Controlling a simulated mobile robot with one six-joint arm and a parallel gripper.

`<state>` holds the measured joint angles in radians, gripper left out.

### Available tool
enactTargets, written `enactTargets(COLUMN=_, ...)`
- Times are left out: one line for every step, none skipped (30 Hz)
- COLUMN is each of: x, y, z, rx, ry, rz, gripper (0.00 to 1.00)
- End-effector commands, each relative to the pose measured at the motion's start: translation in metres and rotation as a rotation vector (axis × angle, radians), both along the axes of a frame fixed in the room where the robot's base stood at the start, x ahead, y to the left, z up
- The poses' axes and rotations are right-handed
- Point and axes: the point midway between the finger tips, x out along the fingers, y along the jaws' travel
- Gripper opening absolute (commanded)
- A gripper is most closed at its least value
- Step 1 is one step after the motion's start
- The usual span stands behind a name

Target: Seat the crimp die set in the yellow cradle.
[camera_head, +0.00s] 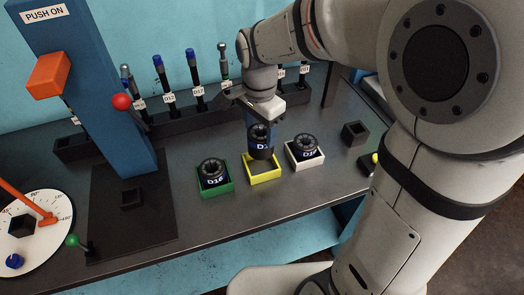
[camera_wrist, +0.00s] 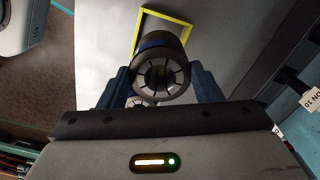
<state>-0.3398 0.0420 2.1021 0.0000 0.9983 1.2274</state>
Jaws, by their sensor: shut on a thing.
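My gripper (camera_wrist: 163,88) is shut on a dark crimp die set with a blue band (camera_wrist: 160,68); the same die set (camera_head: 260,142) hangs just above the yellow cradle in the head view. The yellow cradle (camera_head: 264,180) sits on the bench, and its floor shows bare in front of the die set. In the wrist view the cradle's yellow rim (camera_wrist: 177,15) shows beyond the die set, offset toward the top of the picture. The die set looks upright and apart from the cradle. Its label is only partly readable.
A green cradle (camera_head: 216,190) with a D16 die set (camera_head: 213,172) stands close left. A white cradle (camera_head: 306,164) with another die set (camera_head: 304,148) stands close right. A black holder (camera_head: 355,134) is further right. The bench front is clear.

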Motion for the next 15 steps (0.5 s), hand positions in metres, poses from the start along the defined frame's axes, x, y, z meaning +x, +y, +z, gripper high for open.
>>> enactTargets(x=0.000, y=-0.001, z=-0.010, rx=-0.001, ry=0.003, rz=-0.001, gripper=0.15)
enactTargets(x=0.000, y=-0.001, z=-0.016, rx=-0.001, ry=0.003, rz=-0.002, gripper=0.15)
enactTargets(x=0.000, y=-0.001, z=-0.022, rx=-0.001, ry=0.003, rz=-0.002, gripper=0.15)
enactTargets(x=0.000, y=-0.001, z=-0.026, rx=0.000, ry=0.002, rz=-0.003, gripper=0.15)
enactTargets(x=0.000, y=-0.001, z=-0.030, rx=0.000, ry=0.002, rz=-0.003, gripper=0.15)
enactTargets(x=0.000, y=-0.001, z=-0.034, rx=-0.001, ry=0.001, rz=-0.003, gripper=0.15)
enactTargets(x=0.001, y=-0.001, z=-0.037, rx=-0.001, ry=0.001, rz=-0.004, gripper=0.15)
enactTargets(x=0.001, y=-0.001, z=-0.039, rx=-0.001, ry=0.001, rz=-0.004, gripper=0.15)
enactTargets(x=0.001, y=-0.001, z=-0.041, rx=0.000, ry=0.000, rz=-0.004, gripper=0.15)
enactTargets(x=0.001, y=-0.001, z=-0.044, rx=0.000, ry=0.000, rz=-0.004, gripper=0.15)
enactTargets(x=0.001, y=-0.002, z=-0.048, rx=0.000, ry=0.000, rz=-0.004, gripper=0.15)
enactTargets(x=0.000, y=-0.002, z=-0.054, rx=-0.001, ry=0.001, rz=-0.004, gripper=0.08)
enactTargets(x=0.000, y=-0.002, z=-0.059, rx=0.000, ry=0.002, rz=-0.005, gripper=0.08)
enactTargets(x=0.000, y=-0.002, z=-0.063, rx=-0.002, ry=0.004, rz=-0.005, gripper=0.01)
enactTargets(x=0.000, y=-0.002, z=-0.069, rx=-0.001, ry=0.004, rz=-0.005, gripper=0.00)
